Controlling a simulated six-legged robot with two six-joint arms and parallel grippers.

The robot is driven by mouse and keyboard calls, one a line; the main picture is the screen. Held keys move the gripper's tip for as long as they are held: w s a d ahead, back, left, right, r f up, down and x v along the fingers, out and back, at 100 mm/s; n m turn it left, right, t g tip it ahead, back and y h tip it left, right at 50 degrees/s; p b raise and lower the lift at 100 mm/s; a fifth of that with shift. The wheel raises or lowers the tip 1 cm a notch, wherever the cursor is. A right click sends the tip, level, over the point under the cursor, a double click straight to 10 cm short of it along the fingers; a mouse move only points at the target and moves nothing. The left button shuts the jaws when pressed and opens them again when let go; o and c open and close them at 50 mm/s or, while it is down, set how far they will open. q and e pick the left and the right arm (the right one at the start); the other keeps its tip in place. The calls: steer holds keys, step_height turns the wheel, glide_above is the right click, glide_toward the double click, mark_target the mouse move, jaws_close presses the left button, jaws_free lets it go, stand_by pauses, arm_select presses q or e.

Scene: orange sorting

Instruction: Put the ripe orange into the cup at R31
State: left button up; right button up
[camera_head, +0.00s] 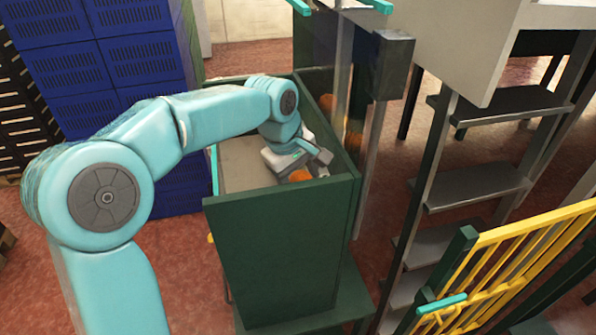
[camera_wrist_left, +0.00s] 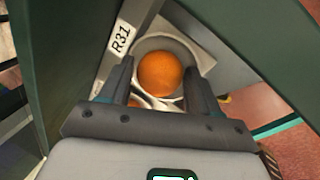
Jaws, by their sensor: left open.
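In the left wrist view an orange (camera_wrist_left: 160,73) shows within the round pale rim of a cup (camera_wrist_left: 152,43). A white label reading R31 (camera_wrist_left: 122,38) is just left of that cup. My left gripper (camera_wrist_left: 159,64) is open, with one finger on each side of the orange; I cannot tell whether they touch it. A second bit of orange (camera_wrist_left: 136,103) shows low between the fingers, mostly hidden. In the head view my left gripper (camera_head: 318,165) is down inside a green-walled bin (camera_head: 275,255), with orange colour (camera_head: 299,176) beneath it. My right gripper is not in view.
The bin's green walls stand close around the gripper. Stacked blue crates (camera_head: 55,85) are behind at the left. A metal ladder (camera_head: 470,190) and a yellow railing (camera_head: 510,270) stand to the right. The red floor shows bare between them.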

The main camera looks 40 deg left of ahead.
arm_select(q)
steer(key=v, duration=1.2)
steer(key=shift+r, duration=0.2)
steer(key=shift+a, duration=0.1)
